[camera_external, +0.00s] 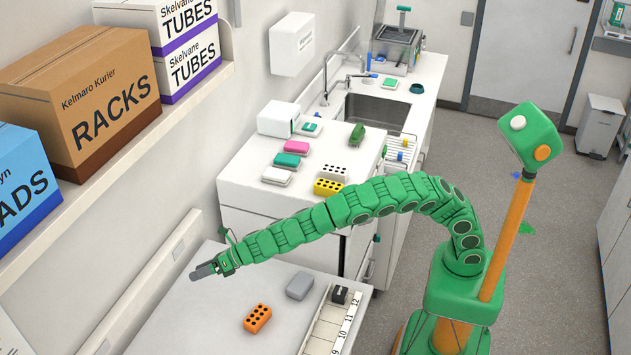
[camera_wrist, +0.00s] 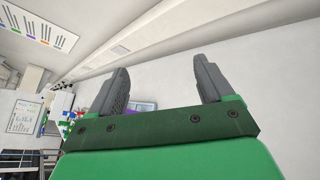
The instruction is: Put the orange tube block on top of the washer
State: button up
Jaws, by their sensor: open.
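The orange tube block (camera_external: 257,318), with dark round holes in its top, lies on the pale low bench at the bottom of the external view. My gripper (camera_external: 203,271) is held out to the left, up and to the left of the block in the picture and apart from it. In the wrist view my gripper (camera_wrist: 160,85) is open, with nothing between its two grey fingers. No label marks the washer; the white-topped unit (camera_external: 240,183) behind the bench may be it, but I cannot tell for sure.
A grey block (camera_external: 299,286) and a numbered rack (camera_external: 328,325) with a black block share the bench. On the white-topped unit stand a yellow block (camera_external: 327,187), a white block (camera_external: 334,172), coloured boxes and a white device (camera_external: 278,119). A shelf with cartons (camera_external: 85,100) overhangs the left.

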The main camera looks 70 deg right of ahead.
jog(key=w+m+h, duration=0.1)
jog(key=m+h, duration=0.1)
jog(key=m, duration=0.2)
jog(key=m+g+h, duration=0.6)
jog(key=m+g, duration=0.5)
jog(key=m, duration=0.5)
send_over(258, 313)
jog(key=w, duration=0.1)
jog(key=f, duration=1)
jog(key=shift+a+f, duration=0.2)
jog(key=shift+a, duration=0.15)
jog(key=shift+s+f+g, duration=0.1)
jog(key=shift+s+g, duration=0.2)
jog(key=shift+s, duration=0.3)
jog(key=shift+w+d+f, duration=0.1)
jog(key=shift+d+f, duration=0.05)
jog(key=shift+f, duration=1.8)
jog(key=shift+d+f, duration=0.1)
jog(key=shift+f, duration=1.8)
jog(key=c, duration=1.2)
jog(key=shift+c, duration=0.2)
jog(key=shift+r, duration=0.15)
